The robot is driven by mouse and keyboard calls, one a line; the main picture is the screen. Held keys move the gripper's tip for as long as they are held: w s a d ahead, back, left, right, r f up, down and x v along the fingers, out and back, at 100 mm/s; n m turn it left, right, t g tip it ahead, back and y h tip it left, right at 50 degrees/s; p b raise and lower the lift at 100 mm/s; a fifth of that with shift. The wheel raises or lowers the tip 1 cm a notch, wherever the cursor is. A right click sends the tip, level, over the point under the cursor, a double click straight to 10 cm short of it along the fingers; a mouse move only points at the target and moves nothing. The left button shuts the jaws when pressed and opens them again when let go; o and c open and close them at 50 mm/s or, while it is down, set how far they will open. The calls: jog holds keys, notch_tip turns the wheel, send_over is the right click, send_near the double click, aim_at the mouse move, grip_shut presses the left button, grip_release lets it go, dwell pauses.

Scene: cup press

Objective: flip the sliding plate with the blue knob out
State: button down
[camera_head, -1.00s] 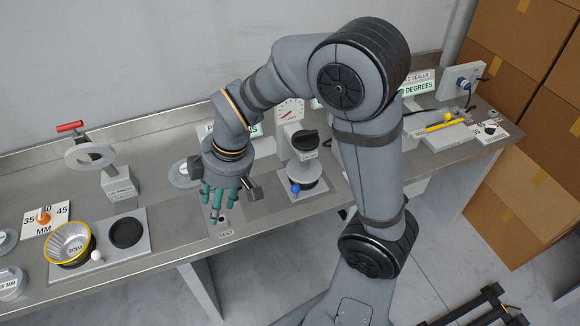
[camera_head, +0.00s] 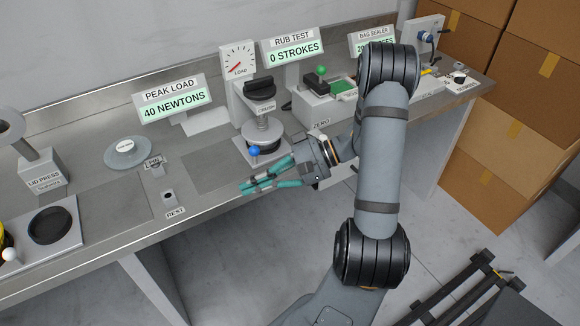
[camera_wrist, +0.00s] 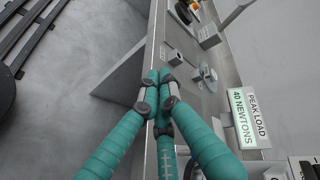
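The blue knob (camera_head: 254,151) sits at the front of the crush press (camera_head: 262,115), low by its base. The sliding plate under the knob shows only in part, and round metal discs stand above it. My gripper (camera_head: 250,186) is in front of the press, over the bench's front edge, with its teal fingers pointing left. It is apart from the knob. In the wrist view the teal fingertips (camera_wrist: 158,76) come together with nothing between them. The knob is not visible in the wrist view.
The peak load sign (camera_head: 173,99) reads 40 newtons. A rest block (camera_head: 169,197) and a lid holder (camera_head: 155,165) stand to the left, near the lid press (camera_head: 40,165). A rub tester (camera_head: 325,98) stands right of the press.

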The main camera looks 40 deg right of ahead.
jog(key=s+d+f+m+t+h+b, duration=0.1)
jog(key=d+f+m+t+h+b, duration=0.1)
jog(key=d, duration=0.6)
jog(key=s+d+f+m+t+h+b, duration=0.1)
jog(key=d+f+m+t+h+b, duration=0.1)
jog(key=d+m+t+h, duration=0.3)
jog(key=s+d+f+m+t+h+b, duration=0.1)
jog(key=d+f+m+t+h+b, duration=0.1)
jog(key=d, duration=1)
jog(key=shift+d+f+m+t+h+b, duration=0.2)
jog(key=shift+d+m+t+h+b, duration=0.15)
jog(key=shift+m+t+h+b, duration=0.65)
jog(key=shift+w, duration=0.1)
jog(key=w+p, duration=0.1)
jog(key=w, duration=0.5)
jog(key=w+a+p, duration=0.1)
jog(key=w, duration=0.3)
jog(key=shift+r+p, duration=0.1)
jog(key=shift+p, duration=0.2)
jog(key=shift+w+a, duration=0.8)
jog(key=shift+a, duration=0.1)
jog(key=shift+w+a+p, duration=0.35)
jog(key=shift+w+a, duration=0.05)
jog(key=shift+a, duration=0.1)
